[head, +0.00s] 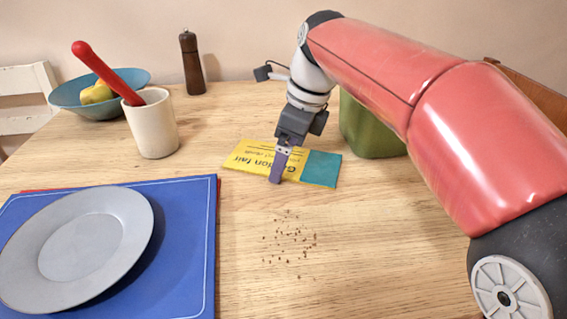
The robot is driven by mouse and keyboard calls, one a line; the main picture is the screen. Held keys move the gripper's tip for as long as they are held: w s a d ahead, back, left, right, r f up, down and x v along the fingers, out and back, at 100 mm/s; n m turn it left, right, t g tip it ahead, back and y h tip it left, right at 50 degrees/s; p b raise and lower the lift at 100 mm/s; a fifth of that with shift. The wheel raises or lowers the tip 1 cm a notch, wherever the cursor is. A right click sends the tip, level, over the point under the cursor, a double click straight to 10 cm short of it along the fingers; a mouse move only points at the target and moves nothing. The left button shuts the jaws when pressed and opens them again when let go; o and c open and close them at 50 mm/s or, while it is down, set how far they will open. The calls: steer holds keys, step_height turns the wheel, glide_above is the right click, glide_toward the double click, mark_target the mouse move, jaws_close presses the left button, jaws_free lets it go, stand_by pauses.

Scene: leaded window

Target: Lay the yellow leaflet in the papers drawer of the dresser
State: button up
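The yellow leaflet (250,157) lies flat on the wooden table near the middle, with dark print and a teal block at its right end. My gripper (277,177) points down over the leaflet, its purple finger part in front of the leaflet's middle and hiding some of the print. I see the fingers edge-on, so I cannot tell whether they are open, shut or touching the leaflet. The dresser and its papers drawer are not recognisable in this view.
A green container (368,128) stands behind my arm, right of the leaflet. A white crock (153,125) with a red-handled tool, a blue bowl (66,97) and a pepper mill (192,65) stand at the back. A grey plate (80,240) sits on a blue mat (190,235). Crumbs (290,240) lie in front.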

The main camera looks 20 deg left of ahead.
steer(key=c, duration=0.8)
